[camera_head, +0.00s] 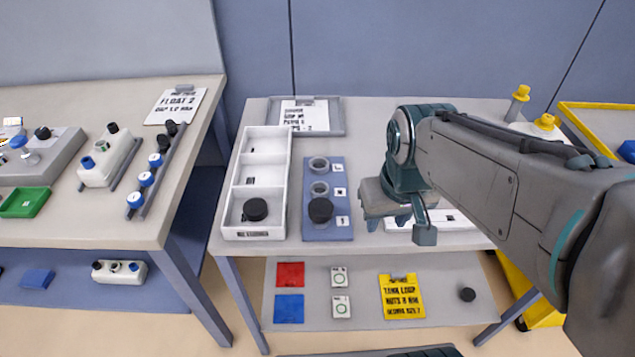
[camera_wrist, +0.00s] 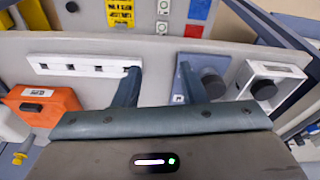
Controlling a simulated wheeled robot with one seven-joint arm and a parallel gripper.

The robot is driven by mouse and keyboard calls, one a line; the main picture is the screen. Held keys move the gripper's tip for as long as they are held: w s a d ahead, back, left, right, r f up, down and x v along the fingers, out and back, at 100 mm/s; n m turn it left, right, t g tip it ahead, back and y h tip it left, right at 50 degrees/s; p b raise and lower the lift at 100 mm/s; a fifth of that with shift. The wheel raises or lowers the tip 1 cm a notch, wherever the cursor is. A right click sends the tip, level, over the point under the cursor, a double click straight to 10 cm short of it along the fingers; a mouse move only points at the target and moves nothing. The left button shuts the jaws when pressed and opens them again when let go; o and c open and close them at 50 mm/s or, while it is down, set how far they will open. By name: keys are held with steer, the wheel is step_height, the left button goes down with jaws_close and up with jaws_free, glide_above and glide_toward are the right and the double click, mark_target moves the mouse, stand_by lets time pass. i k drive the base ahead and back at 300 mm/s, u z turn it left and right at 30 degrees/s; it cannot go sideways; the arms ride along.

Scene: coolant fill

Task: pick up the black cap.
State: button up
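One black cap (camera_head: 255,209) lies in the front compartment of the white tray (camera_head: 227,210); it also shows in the wrist view (camera_wrist: 263,89). Another black cap (camera_head: 320,210) sits at the front position of the blue plate (camera_head: 312,230), right of the tray, and shows in the wrist view (camera_wrist: 213,84). A third dark round cap (camera_head: 467,294) lies on the lower shelf. My gripper (camera_head: 398,222) is above the table, right of the blue plate. In the wrist view its fingers (camera_wrist: 158,84) are apart with nothing between them.
A white slotted strip (camera_head: 450,218) lies partly hidden behind my gripper. An orange box (camera_wrist: 42,105) shows in the wrist view. A clipboard (camera_head: 305,117) lies at the table's back. The left bench (camera_head: 100,215) stands across a gap. Yellow-topped bottles (camera_head: 546,122) stand at the back right.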

mark_target(320, 209)
steer(key=z, duration=0.05)
steer(key=k, duration=1)
steer(key=u, duration=0.85)
steer(key=i, duration=1.05)
steer(key=z, duration=0.35)
